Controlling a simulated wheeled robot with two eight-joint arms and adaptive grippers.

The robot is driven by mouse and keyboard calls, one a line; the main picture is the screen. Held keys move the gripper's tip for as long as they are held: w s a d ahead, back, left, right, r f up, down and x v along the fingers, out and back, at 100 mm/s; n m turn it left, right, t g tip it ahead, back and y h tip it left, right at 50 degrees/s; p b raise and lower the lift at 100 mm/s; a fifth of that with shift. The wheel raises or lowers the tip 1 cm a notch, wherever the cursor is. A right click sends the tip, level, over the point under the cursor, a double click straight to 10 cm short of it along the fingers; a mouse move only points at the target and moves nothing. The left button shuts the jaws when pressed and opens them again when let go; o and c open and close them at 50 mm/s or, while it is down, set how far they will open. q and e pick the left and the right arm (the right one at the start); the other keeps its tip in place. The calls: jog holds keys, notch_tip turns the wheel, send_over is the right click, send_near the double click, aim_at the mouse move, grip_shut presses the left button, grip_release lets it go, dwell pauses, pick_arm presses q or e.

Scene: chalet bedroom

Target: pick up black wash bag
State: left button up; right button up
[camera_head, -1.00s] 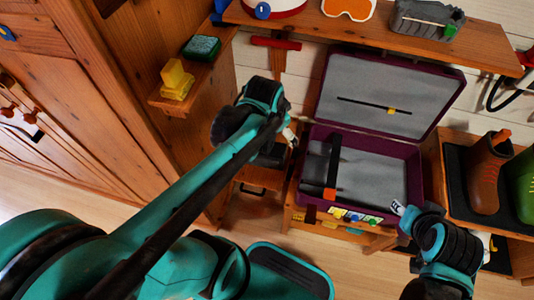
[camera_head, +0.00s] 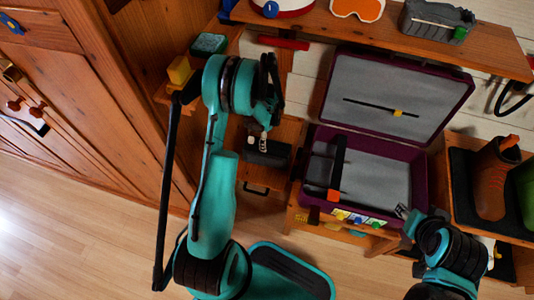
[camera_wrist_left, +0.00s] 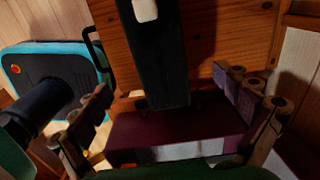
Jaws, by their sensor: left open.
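The black wash bag (camera_head: 268,153) lies on the small wooden nightstand left of the suitcase in the head view. In the left wrist view it is a dark block (camera_wrist_left: 158,50) with a white patch on top, between the fingers in the picture. My left gripper (camera_head: 257,138) is just above the bag, pointing down, partly hidden by its own wrist. In the left wrist view the fingers (camera_wrist_left: 168,102) are spread apart with nothing gripped. My right gripper (camera_head: 403,212) is by the suitcase's front right corner; its opening is too small to judge.
An open purple suitcase (camera_head: 418,190) with a grey lining stands right of the nightstand. A wooden shelf (camera_head: 480,45) runs above it. Boots (camera_head: 490,185) stand on a dark tray at the right. A wooden cabinet (camera_head: 95,110) is at the left.

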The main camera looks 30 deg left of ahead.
aim_at(267, 153)
pick_arm(q)
notch_tip(267, 153, down, 3)
jog(key=shift+b, duration=0.6)
notch_tip(267, 153, down, 4)
jog(key=shift+a+r+b, duration=0.15)
jog(key=shift+b, duration=1)
jog(key=shift+f, duration=0.45)
jog(key=shift+r, duration=0.1)
jog(key=shift+c, duration=0.6)
jog(key=c, duration=1.8)
